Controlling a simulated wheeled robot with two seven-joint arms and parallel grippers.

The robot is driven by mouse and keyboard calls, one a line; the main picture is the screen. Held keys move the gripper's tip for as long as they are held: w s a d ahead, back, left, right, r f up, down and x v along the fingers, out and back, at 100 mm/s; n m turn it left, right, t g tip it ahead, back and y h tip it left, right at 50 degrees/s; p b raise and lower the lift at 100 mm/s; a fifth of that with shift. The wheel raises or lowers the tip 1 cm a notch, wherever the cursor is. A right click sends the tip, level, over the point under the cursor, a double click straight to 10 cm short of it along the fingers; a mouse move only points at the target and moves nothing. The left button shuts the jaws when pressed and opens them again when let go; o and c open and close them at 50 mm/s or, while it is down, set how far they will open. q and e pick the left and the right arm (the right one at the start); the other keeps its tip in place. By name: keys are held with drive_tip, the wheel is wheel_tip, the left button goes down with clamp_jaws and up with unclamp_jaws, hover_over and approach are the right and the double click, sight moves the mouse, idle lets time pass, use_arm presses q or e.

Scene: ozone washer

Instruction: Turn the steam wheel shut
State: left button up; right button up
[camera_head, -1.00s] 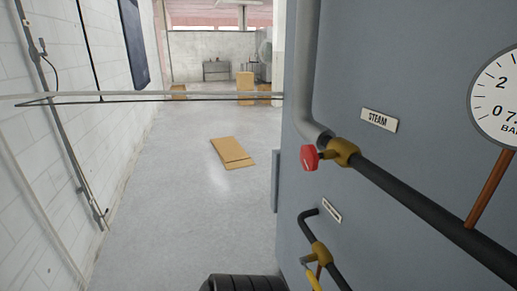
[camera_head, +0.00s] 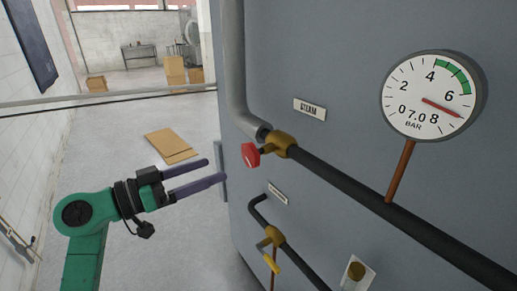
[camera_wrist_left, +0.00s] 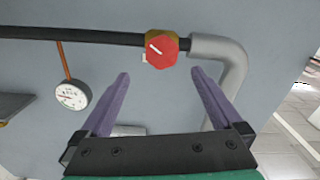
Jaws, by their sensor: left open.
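The red steam wheel (camera_head: 250,155) sits on a brass valve (camera_head: 281,145) in the dark pipe, below the STEAM label (camera_head: 309,109). In the left wrist view the wheel (camera_wrist_left: 162,50) shows face-on with a white mark, beyond and between the fingertips. My left gripper (camera_head: 214,171) is open and empty, its two purple fingers pointing at the machine. In the head view it is left of the wheel and slightly lower, apart from it. It also shows in the left wrist view (camera_wrist_left: 160,75). My right gripper is not in view.
A pressure gauge (camera_head: 431,96) stands on a copper stem at the right. Below the wheel is a second brass valve (camera_head: 274,236) with a yellow lever (camera_head: 270,262). A grey pipe (camera_head: 234,60) rises above the wheel.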

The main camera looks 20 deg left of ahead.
sight(259, 152)
use_arm(q)
drive_tip(key=p+x, duration=0.3)
drive_tip(key=x, duration=1)
drive_tip(key=shift+w+p, duration=0.25)
drive_tip(key=shift+p, duration=0.05)
drive_tip(key=shift+w+d+f, duration=0.15)
drive_tip(key=shift+w+d, duration=0.05)
drive_tip(key=shift+w, duration=0.1)
drive_tip(key=shift+c, duration=0.3)
drive_tip(key=shift+s, duration=0.1)
drive_tip(key=c, duration=1.2)
